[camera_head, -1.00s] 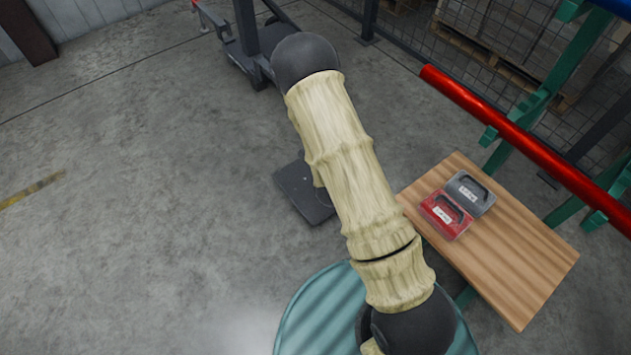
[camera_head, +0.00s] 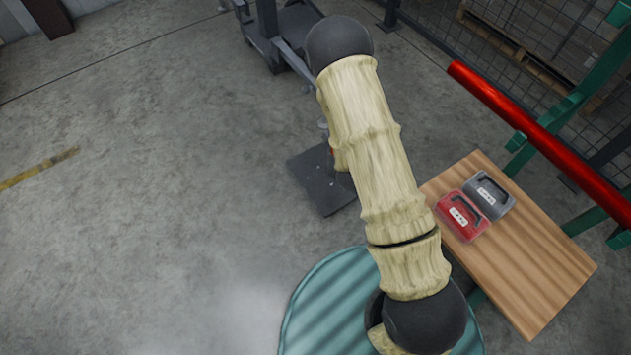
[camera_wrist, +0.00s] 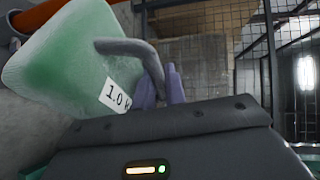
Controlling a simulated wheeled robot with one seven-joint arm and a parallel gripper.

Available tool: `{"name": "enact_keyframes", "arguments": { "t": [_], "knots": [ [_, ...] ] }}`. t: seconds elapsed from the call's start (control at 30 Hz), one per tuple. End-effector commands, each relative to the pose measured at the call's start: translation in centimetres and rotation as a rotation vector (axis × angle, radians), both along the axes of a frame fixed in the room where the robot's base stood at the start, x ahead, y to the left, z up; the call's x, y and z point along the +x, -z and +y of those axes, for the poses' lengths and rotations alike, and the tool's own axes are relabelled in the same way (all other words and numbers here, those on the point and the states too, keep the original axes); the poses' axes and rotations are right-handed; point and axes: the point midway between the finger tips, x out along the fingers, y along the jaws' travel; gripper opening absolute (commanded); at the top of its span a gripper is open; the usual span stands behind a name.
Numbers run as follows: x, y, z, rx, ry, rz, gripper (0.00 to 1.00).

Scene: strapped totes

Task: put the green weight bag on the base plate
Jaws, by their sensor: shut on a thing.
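The green weight bag (camera_wrist: 75,60) fills the upper left of the wrist view, tilted, with a grey handle and a white label reading "1.0 k", cut short. My gripper (camera_wrist: 168,88) has its purple fingers closed on the handle. In the head view my arm hides the gripper and the bag. The base plate, seemingly the dark flat plate (camera_head: 312,183) on the floor, shows left of my arm in the head view. My arm covers its right part, and a post seems to rise from it.
A wooden board (camera_head: 530,265) at the right carries a red weight bag (camera_head: 462,216) and a grey one (camera_head: 489,194). A red bar (camera_head: 540,140) on green supports runs beside it. A dark wheeled frame (camera_head: 285,45) stands behind. The floor at left is clear.

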Motion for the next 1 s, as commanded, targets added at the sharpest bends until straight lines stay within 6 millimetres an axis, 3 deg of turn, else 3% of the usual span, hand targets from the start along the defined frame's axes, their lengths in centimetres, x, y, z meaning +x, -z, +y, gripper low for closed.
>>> {"name": "enact_keyframes", "arguments": {
  "t": [0.47,0.77,1.0],
  "knots": [
    [0.4,13.9,8.4,0.001,-0.079,-0.008,0.0],
    [-2.1,23.4,13.2,0.006,-0.114,-0.008,0.0],
    [-5.3,31.0,15.8,0.008,-0.126,-0.005,0.0]
  ]
}}
